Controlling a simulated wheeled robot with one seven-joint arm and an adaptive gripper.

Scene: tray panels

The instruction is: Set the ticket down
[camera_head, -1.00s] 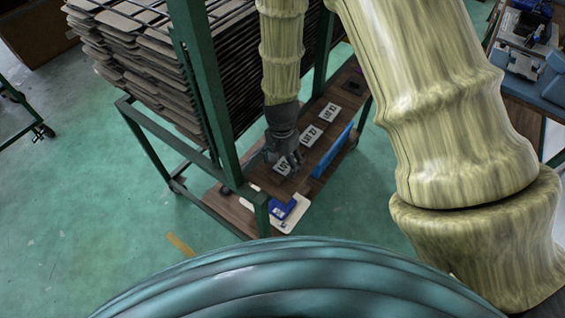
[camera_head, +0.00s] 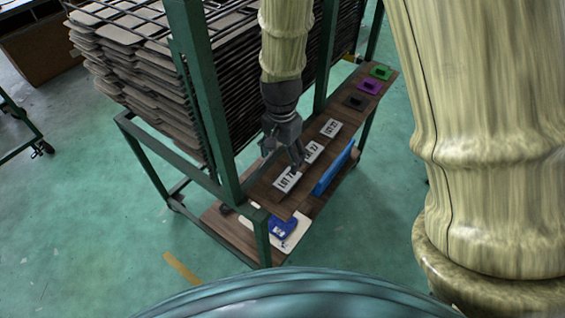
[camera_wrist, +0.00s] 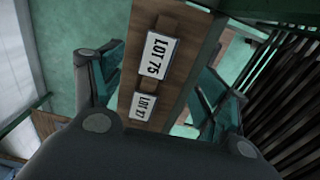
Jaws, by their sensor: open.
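The LOT 75 ticket (camera_head: 287,179) is a white plate with black print, lying on the near end of the brown wooden shelf (camera_head: 262,190). In the wrist view the ticket (camera_wrist: 160,60) rests on the wood between the spread fingers. My gripper (camera_head: 284,158) is open and empty, just above and behind the ticket in the head view; the gap is hard to judge. A second ticket, LOT 27 (camera_head: 313,152), lies in line behind it, and also shows in the wrist view (camera_wrist: 142,106). A third white ticket (camera_head: 331,128) lies farther along.
Green rack posts (camera_head: 209,110) and stacked grey panels (camera_head: 150,70) stand left of my gripper. Black, purple (camera_head: 369,87) and green pieces lie at the far end. A blue object (camera_head: 284,227) sits on the lower shelf.

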